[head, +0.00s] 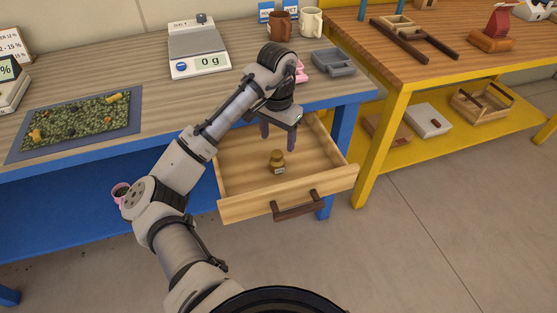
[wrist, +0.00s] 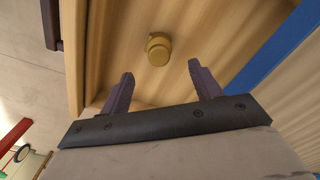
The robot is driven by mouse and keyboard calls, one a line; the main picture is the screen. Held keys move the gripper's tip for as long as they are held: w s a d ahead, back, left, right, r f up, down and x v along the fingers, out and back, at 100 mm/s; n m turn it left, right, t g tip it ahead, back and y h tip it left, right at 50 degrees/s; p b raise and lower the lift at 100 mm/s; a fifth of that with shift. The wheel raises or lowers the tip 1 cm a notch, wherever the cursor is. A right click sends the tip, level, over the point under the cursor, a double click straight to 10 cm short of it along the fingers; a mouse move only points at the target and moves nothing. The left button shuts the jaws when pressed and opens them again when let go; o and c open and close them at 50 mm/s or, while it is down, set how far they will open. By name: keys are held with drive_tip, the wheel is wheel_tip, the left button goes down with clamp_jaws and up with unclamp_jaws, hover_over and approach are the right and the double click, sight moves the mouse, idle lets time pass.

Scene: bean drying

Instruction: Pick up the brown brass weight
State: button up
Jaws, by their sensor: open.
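The brown brass weight (head: 278,162) stands upright in the open wooden drawer (head: 245,209), with a small pale label on its front in the head view. In the wrist view the weight (wrist: 158,49) shows from above, beyond the fingertips and between their lines. My gripper (head: 282,133) is over the drawer, pointing down, above and slightly behind the weight. In the wrist view my gripper (wrist: 161,70) has its two fingers apart with nothing between them. The fingers do not touch the weight.
The drawer has a dark handle (head: 298,206) and juts from under the blue-legged bench (head: 70,85). A scale (head: 198,50) reading 0 g, a grey tray (head: 334,62) and a mat of beans (head: 85,118) lie on the bench. A yellow bench (head: 385,120) stands right.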

sight(277, 161)
wheel_tip(277, 161, down, 4)
drive_tip(key=shift+s+a+f+p, duration=0.15)
drive_tip(key=shift+f+p, duration=0.7)
drive_tip(key=shift+f, duration=1.8)
drive_tip(key=shift+r, duration=0.1)
clamp_jaws()
